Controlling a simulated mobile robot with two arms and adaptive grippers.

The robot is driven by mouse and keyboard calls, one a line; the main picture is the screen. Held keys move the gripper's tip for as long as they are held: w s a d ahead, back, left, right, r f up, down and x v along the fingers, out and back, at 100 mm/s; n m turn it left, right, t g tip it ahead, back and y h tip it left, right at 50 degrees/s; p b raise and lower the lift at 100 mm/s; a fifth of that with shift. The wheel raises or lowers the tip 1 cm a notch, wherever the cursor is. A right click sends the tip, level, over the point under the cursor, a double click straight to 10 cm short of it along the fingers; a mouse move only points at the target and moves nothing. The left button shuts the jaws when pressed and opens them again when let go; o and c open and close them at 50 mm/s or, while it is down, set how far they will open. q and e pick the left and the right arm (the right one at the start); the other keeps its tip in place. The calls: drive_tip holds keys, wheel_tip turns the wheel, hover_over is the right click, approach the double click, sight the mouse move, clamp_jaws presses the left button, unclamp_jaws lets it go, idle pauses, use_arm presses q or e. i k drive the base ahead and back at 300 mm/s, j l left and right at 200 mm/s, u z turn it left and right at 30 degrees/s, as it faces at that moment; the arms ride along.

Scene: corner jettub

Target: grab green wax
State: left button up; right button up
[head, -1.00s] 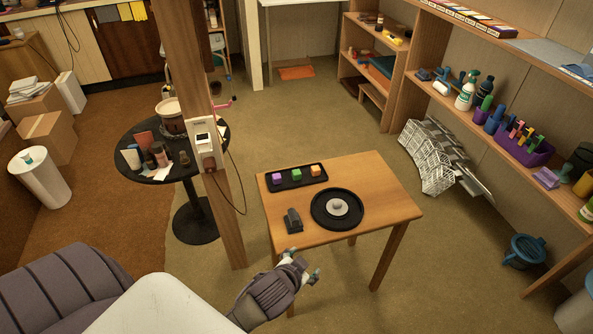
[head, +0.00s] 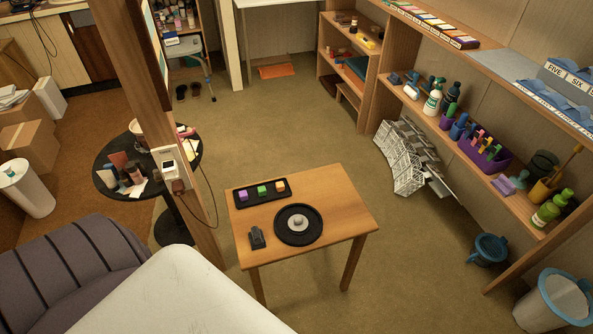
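A small green wax block (head: 262,190) sits in a black tray (head: 240,203) on the small wooden table (head: 335,205). A purple block (head: 243,195) is to its left and an orange block (head: 280,186) to its right in the same tray. No gripper shows in the head view now. Nothing covers the green block.
On the same table are a round black plate (head: 284,237) with a pale round piece (head: 297,221) and a small dark object (head: 257,238). A wooden post (head: 170,130) and a round black table (head: 112,158) stand left. Shelves line the right.

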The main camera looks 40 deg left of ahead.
sight(261, 190)
drive_tip(key=i+l+z, duration=0.3)
drive_tip(key=i, duration=0.4)
drive_tip(key=i+l+z, duration=0.15)
drive_tip(key=i, duration=0.25)
drive_tip(key=i+u, duration=0.65)
drive_tip(key=u, duration=0.15)
drive_tip(key=i+l+u, duration=0.25)
drive_tip(key=u, duration=0.15)
drive_tip(key=i+u, duration=0.15)
drive_tip(key=u, duration=0.25)
drive_tip(key=i+u, duration=0.15)
drive_tip(key=u, duration=0.3)
drive_tip(key=i+l+u, duration=0.1)
drive_tip(key=u, duration=0.3)
drive_tip(key=i+l+u, duration=0.1)
drive_tip(key=u, duration=0.35)
drive_tip(key=i+l+u, duration=0.1)
drive_tip(key=l+u, duration=0.15)
drive_tip(key=u, duration=0.15)
drive_tip(key=l+u, duration=0.15)
drive_tip(key=u, duration=0.3)
drive_tip(key=i+l, duration=0.05)
